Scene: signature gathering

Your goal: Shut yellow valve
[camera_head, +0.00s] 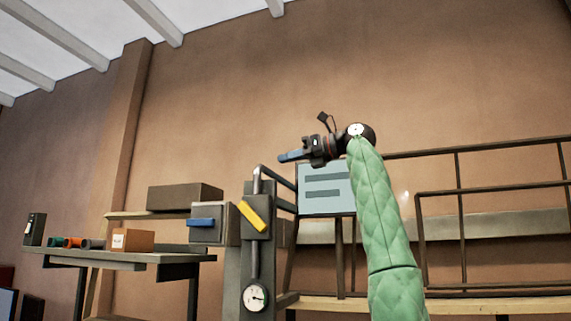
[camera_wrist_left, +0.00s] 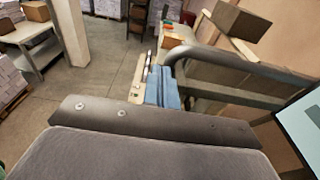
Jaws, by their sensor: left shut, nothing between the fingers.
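The yellow valve handle (camera_head: 253,216) is a flat bar on a grey box on the pipe stand. It slants from upper left to lower right. My left gripper (camera_head: 283,157) is raised above and to the right of the handle in the head view, with its blue fingers pointing left. The fingers are shut and empty, and look apart from the handle. In the left wrist view the blue fingers (camera_wrist_left: 162,88) show together beside a grey pipe (camera_wrist_left: 215,68). The yellow handle cannot be made out there. My right gripper is not in view.
A round gauge (camera_head: 255,297) sits below the valve on the pipe. A box with a blue handle (camera_head: 201,223) is left of it. A light blue panel (camera_head: 325,190) is at right, before dark railings (camera_head: 459,215). A workbench (camera_head: 120,257) with boxes stands at left.

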